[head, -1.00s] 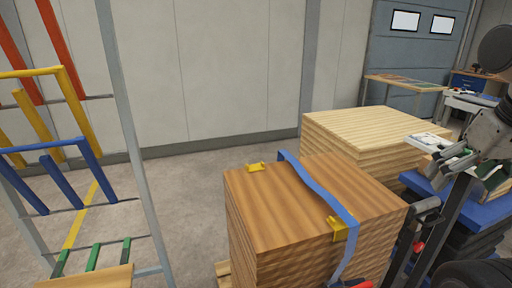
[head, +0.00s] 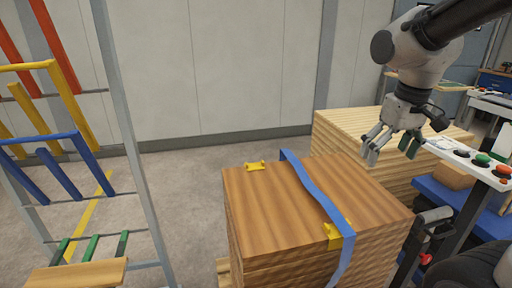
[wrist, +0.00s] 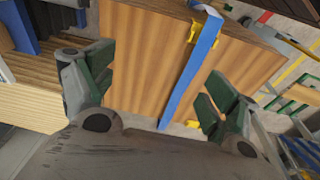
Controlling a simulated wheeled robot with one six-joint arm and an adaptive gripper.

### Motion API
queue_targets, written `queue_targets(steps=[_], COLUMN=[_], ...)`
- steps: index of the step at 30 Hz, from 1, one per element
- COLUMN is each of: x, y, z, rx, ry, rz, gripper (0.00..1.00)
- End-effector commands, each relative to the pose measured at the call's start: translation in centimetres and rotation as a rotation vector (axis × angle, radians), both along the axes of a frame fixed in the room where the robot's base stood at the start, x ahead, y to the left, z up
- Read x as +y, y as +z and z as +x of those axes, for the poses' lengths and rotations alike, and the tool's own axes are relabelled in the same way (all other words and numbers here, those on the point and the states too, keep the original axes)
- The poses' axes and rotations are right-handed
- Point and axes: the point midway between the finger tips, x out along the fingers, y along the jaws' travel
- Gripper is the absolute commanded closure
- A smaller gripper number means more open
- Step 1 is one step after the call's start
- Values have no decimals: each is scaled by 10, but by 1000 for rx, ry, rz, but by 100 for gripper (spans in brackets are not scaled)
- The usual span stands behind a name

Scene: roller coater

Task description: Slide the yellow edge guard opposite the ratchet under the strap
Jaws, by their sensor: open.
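The yellow edge guard (head: 255,166) lies at the far edge of the brown board stack (head: 265,205), left of the blue strap (head: 318,194) and apart from it. It also shows in the wrist view (wrist: 193,124), low and just right of the strap (wrist: 190,72). A second yellow guard (head: 333,238) sits at the near edge with the strap over it; the wrist view shows it at the top (wrist: 192,31). The ratchet is not clearly visible now. My gripper (head: 391,152) is open and empty, above and right of the stack; its fingers (wrist: 150,90) straddle the wrist view.
A pale board stack (head: 345,145) stands behind on the right. A control panel with coloured buttons (head: 478,161) is at the right. A rack with coloured bars (head: 125,120) stands at the left. Open floor (head: 190,195) lies between rack and boards.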

Motion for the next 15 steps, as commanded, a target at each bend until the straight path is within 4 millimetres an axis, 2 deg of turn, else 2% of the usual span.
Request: queue_targets(steps=[9, 15], x=[87, 151], y=[-42, -75], z=[92, 143], rx=[26, -1], ry=[103, 135], rz=[-50, -58], gripper=[12, 12])
